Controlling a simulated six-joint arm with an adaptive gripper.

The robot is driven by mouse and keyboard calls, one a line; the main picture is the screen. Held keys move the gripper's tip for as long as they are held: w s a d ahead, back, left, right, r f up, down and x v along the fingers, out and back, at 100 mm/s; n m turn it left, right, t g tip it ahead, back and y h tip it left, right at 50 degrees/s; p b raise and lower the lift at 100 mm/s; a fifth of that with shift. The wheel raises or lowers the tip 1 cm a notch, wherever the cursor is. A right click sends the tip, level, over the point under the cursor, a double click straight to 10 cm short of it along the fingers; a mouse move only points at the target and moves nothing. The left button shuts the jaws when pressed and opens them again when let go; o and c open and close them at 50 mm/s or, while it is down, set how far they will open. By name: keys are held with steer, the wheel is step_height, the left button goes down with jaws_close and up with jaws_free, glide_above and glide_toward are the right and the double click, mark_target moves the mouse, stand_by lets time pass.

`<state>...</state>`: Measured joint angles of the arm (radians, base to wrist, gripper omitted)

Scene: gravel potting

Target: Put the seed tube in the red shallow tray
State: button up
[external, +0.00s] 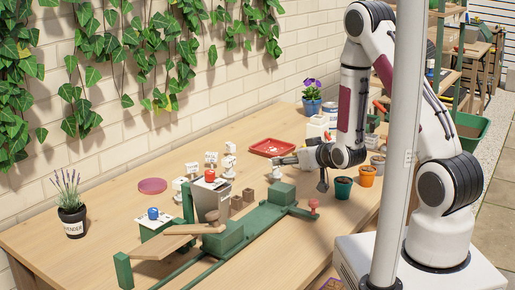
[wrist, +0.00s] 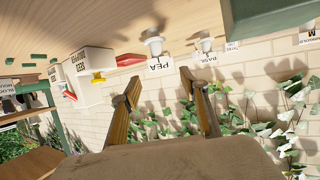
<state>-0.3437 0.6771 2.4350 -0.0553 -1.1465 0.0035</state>
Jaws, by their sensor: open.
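The red shallow tray (external: 272,147) lies flat on the table toward the wall, just behind my gripper, and looks empty. My gripper (external: 283,160) is open, pointing left above the table near the tray. In the wrist view its two brown fingers (wrist: 163,85) stand apart with nothing between them. Small white pieces with name cards stand left of my gripper (external: 229,162). In the wrist view one white piece (wrist: 154,45) is beyond the fingers, by a card reading PEA (wrist: 160,65). I cannot tell which piece, if any, is the seed tube.
A round pink-red dish (external: 152,185) and a lavender pot (external: 72,215) are at left. Small pots (external: 343,187) stand at right.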

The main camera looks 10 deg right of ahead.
steer(key=shift+r, duration=0.1)
steer(key=s+d+r+m+g+h, duration=0.1)
steer(key=s+d+r+g+h, duration=0.15)
steer(key=d+r, duration=0.4)
steer(key=s+d+r+m+g+h, duration=0.1)
steer(key=s+d+r, duration=0.3)
steer(key=d+r, duration=0.3)
steer(key=s+d+r+m+g, duration=0.1)
steer(key=s+d+r, duration=0.1)
steer(key=s, duration=0.6)
steer(key=s+d+r+g+h, duration=0.1)
steer(key=s+d+r, duration=0.1)
steer(key=s, duration=0.6)
steer(key=s+d+r+m+g, duration=0.1)
steer(key=s+d+r, duration=0.2)
steer(key=s, duration=0.5)
steer(key=shift+s+r+m+h, duration=0.2)
steer(key=shift+r+m+h, duration=0.05)
steer(key=shift+m+h, duration=0.1)
steer(key=shift+o, duration=1.2)
